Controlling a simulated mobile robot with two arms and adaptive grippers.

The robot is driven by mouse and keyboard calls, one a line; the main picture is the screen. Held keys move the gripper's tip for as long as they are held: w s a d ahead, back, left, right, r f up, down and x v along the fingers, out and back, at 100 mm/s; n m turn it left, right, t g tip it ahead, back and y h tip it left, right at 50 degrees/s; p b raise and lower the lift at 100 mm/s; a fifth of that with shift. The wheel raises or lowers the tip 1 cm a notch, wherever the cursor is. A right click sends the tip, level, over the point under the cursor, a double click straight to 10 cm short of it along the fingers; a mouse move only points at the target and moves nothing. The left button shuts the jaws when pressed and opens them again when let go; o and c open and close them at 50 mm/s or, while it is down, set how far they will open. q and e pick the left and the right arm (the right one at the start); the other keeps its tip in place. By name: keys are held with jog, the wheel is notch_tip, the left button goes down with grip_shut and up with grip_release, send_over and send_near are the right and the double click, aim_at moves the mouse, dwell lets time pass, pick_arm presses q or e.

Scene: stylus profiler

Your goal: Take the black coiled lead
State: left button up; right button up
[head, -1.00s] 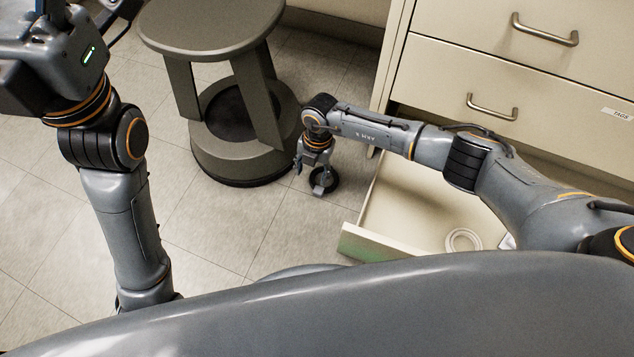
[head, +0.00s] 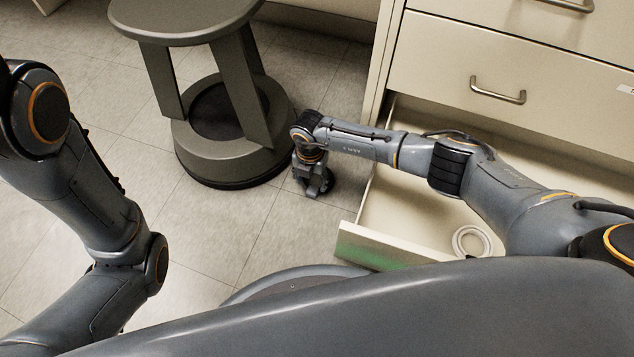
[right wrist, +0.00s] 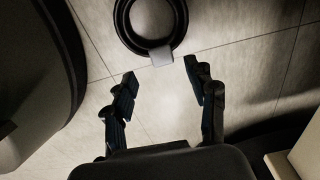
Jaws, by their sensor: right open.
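The black coiled lead (right wrist: 121,22) lies on the floor as a round coil, with a pale tag or band on its near side. In the right wrist view it is at the top, just beyond my right gripper (right wrist: 160,73). The fingers are spread, with nothing between them, and the tag is close to the fingertips. In the head view my right gripper (head: 313,190) points down between the stool and the open drawer, and mostly hides the lead. My left arm shows at the left, but its gripper is out of frame.
A dark grey stool (head: 235,160) stands left of the right gripper; its round base also fills the left of the right wrist view (right wrist: 30,70). An open drawer (head: 385,248) lies to the right, holding a pale coil (head: 472,242). Bare tiled floor lies in front.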

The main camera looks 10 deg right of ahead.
aim_at(312, 191)
jog(key=f+b, duration=0.4)
jog(key=f, duration=0.1)
jog(key=shift+s, duration=0.2)
jog(key=shift+r, duration=0.15)
grip_shut()
